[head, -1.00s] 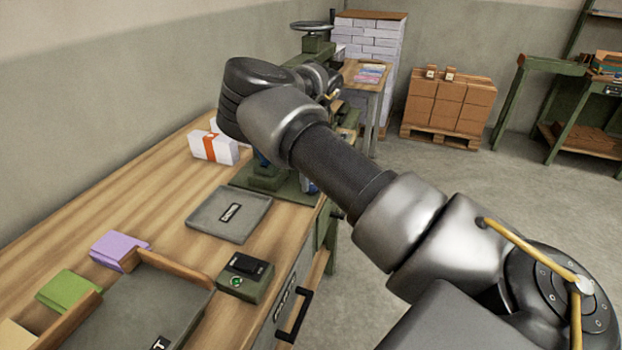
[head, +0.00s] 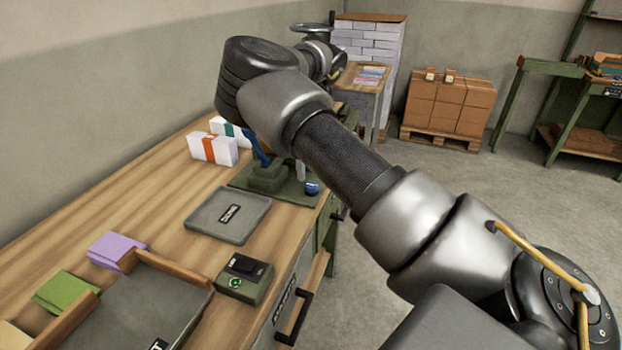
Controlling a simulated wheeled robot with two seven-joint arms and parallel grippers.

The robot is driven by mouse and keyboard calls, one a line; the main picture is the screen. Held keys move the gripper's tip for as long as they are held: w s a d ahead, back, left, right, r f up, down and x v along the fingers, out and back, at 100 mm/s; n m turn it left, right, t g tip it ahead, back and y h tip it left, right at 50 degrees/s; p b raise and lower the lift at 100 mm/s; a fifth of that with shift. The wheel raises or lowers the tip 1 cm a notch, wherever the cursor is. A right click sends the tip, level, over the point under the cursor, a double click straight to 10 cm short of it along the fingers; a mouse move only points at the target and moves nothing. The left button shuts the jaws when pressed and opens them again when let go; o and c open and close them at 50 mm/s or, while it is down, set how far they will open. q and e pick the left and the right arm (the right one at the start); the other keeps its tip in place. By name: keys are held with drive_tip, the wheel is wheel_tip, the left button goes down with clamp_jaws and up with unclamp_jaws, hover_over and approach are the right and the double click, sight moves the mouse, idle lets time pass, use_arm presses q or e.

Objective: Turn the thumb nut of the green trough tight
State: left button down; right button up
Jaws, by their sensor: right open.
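My right arm reaches in from the lower right across the bench to the back. Its wrist end is near the green machine with a dark handwheel (head: 312,26). My right gripper (head: 338,62) is small and mostly hidden beyond the wrist; it is open, and I see nothing in it. A green stand (head: 268,179) on a flat plate sits on the bench below my forearm, with a blue lever (head: 259,148) and a small blue part (head: 312,188). I cannot make out a green trough or its thumb nut; my arm covers much of that area. My left gripper is not in view.
A grey tray (head: 228,215) and a small green box with a dark top (head: 245,278) are on the wooden bench. White banded packs (head: 213,149) stand behind. Purple (head: 116,249) and green (head: 67,292) stacks lie at left. A carton pallet (head: 448,108) stands on the floor.

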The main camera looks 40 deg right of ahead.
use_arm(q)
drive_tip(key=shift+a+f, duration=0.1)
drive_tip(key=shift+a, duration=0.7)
use_arm(e)
wheel_tip(320, 180, up, 6)
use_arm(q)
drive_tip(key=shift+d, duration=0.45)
